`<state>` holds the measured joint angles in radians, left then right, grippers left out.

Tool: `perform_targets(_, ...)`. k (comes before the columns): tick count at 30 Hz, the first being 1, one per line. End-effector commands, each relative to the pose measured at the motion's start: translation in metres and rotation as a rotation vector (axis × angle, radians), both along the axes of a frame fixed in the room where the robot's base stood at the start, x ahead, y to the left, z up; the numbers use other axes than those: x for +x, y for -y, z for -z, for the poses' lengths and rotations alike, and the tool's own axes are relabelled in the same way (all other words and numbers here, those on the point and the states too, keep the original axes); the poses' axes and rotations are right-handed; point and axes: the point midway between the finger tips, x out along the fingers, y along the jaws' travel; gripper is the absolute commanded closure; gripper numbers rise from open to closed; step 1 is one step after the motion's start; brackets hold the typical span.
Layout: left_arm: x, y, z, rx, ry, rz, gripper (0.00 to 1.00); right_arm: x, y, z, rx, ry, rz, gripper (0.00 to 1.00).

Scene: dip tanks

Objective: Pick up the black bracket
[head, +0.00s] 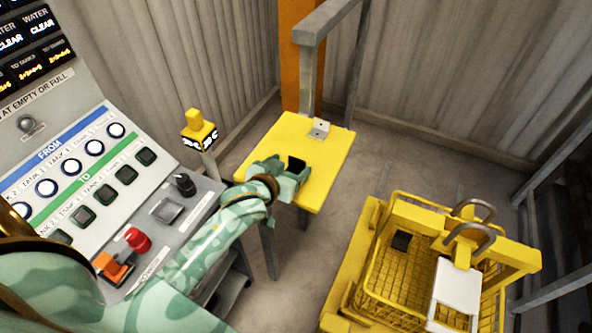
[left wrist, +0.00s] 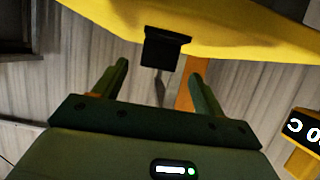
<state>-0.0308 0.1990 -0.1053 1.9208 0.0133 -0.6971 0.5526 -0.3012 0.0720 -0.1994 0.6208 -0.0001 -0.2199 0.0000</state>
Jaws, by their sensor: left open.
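The black bracket (head: 297,163) stands on the yellow table (head: 328,168), beside my left gripper (head: 299,173). In the left wrist view the black bracket (left wrist: 165,48) shows as a dark block against the yellow table surface (left wrist: 230,30), which appears at the top of the picture. My left gripper (left wrist: 160,72) is open and empty, its two fingers spread to either side of the bracket's line. The bracket lies just beyond the fingertips, near the middle of the gap. In the head view the gripper partly hides the bracket's lower part. My right gripper is not in view.
A light grey bracket (head: 319,128) sits farther back on the table. A yellow basket (head: 362,290) holding a black piece (head: 402,240) and a white plate (head: 457,290) stands at right. The control panel (head: 95,165) and a yellow-topped post (head: 199,127) are at left.

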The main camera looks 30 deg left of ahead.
Motion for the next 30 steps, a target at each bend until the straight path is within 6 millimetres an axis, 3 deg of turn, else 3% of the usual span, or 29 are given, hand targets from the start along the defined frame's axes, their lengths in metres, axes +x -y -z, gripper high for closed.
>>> perform_targets(3,0.019,0.001,0.016,0.000,-0.002,0.001,0.29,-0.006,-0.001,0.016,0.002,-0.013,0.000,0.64)
perform_targets(7,0.036,0.000,0.021,0.001,-0.001,0.000,0.29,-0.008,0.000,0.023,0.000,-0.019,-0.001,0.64)
perform_targets(15,0.040,0.000,0.019,0.001,0.000,0.001,0.29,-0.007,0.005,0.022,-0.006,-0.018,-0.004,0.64)
perform_targets(16,0.040,0.000,0.019,0.001,0.000,0.001,0.32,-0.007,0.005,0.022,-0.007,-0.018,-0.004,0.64)
perform_targets(21,0.040,0.000,0.019,0.001,0.000,0.001,0.79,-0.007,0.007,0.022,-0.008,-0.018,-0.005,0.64)
perform_targets(22,0.040,0.000,0.019,0.001,0.000,0.001,0.84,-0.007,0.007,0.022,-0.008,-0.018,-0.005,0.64)
perform_targets(30,0.040,0.001,0.017,0.000,0.001,0.001,0.84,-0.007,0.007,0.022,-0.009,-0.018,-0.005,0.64)
